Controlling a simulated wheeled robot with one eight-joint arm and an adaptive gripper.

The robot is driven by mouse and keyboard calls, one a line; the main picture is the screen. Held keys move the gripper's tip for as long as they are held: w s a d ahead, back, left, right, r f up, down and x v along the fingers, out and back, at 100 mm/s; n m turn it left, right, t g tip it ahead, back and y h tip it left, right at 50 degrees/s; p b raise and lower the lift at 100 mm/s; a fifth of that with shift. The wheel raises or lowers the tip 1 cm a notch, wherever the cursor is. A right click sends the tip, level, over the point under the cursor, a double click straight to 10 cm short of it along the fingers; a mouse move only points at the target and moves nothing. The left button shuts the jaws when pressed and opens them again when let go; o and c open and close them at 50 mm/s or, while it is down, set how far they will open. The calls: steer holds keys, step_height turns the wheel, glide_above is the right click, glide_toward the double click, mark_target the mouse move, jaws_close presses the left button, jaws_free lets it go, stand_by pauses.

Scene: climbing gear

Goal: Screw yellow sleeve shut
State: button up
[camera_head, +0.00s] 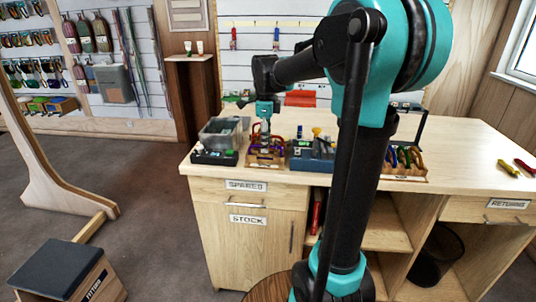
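My gripper (264,136) points down over a small wooden rack (252,163) on the workbench, left of the middle. Several carabiners stand in this rack, among them a purple one (279,146) and a reddish one (252,142). The gripper overlaps the rack's carabiners in this view, so I cannot tell whether it touches or holds one. Its fingers are too small to show as open or shut. I cannot make out a yellow sleeve or its position on any carabiner.
A black tray (215,157), a grey bin (222,132) and a blue box (312,156) stand close around the rack. Another carabiner rack (404,172) is to the right, behind my arm. Yellow (508,168) and red (524,166) items lie far right. The right worktop is mostly clear.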

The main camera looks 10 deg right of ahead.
steer(key=shift+s+a, duration=0.15)
steer(key=shift+s, duration=0.3)
steer(key=shift+f, duration=1.45)
steer(key=shift+w, duration=0.15)
steer(key=shift+w+d, duration=0.25)
steer(key=shift+w, duration=0.35)
steer(key=shift+r, duration=0.1)
steer(key=shift+r, duration=1.35)
